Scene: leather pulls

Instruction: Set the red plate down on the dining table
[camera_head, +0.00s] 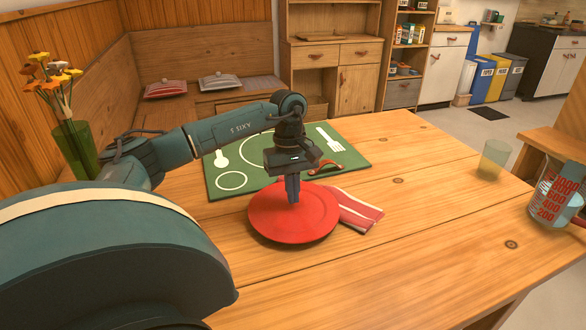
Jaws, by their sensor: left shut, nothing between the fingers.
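The red plate (275,224) is round and lies flat, as far as I can see on the wooden dining table (430,200), just in front of the green placemat. Its far edge is close to or over the placemat's near edge; I cannot tell which. My left gripper (293,199) points straight down over the plate's middle. Its fingers are together with nothing between them. The fingertips look close to the plate's surface; whether they touch it is unclear. My right gripper is not in view.
A striped red napkin (357,209) lies right of the plate. A glass (493,160) and measuring jug (552,197) stand at right, a flower vase (75,148) at left. The front right tabletop is clear.

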